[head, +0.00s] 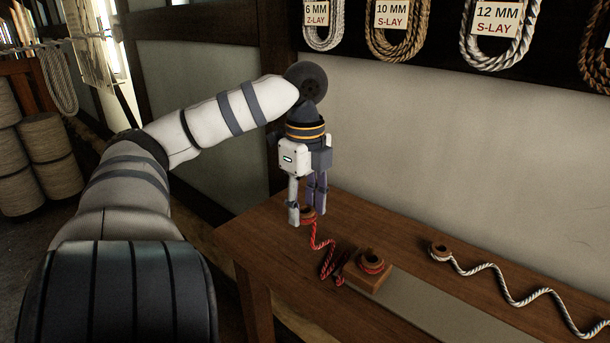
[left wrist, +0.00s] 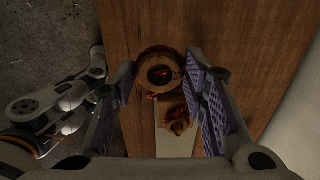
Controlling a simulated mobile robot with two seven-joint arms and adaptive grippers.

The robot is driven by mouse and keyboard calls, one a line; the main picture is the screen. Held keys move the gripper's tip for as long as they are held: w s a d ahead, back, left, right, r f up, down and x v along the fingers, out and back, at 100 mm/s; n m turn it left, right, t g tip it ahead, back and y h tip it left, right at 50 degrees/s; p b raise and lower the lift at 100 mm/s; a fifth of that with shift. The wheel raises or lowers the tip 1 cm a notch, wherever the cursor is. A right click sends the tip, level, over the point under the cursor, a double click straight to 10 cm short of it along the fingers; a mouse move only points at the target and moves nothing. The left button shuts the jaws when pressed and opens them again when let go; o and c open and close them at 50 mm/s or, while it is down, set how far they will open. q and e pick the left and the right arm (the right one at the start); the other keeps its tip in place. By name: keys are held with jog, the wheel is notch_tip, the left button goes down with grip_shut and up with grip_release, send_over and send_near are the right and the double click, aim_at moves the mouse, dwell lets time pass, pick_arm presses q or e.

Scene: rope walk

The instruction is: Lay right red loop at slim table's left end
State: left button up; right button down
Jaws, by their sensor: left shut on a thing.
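My left gripper (head: 307,212) points down over the left end of the slim wooden table (head: 350,222). It is shut on a red loop (head: 309,215), a brown ring with red rope. In the left wrist view the ring (left wrist: 144,77) sits between the fingertips. The loop is at or just above the tabletop; I cannot tell if it touches.
A white rope (head: 513,296) with a brown end ring (head: 440,251) lies on the table at the right. A pale strip (head: 430,305) runs along the tabletop. The wall (head: 450,150) stands behind the table, with rope coils (head: 400,45) hanging above.

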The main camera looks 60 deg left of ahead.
aim_at(305, 254)
pick_arm(q)
jog(key=shift+f, duration=4.5)
jog(key=o, duration=0.9)
jog(key=shift+o, duration=0.2)
jog(key=shift+r, duration=0.1)
notch_tip(305, 254, up, 12)
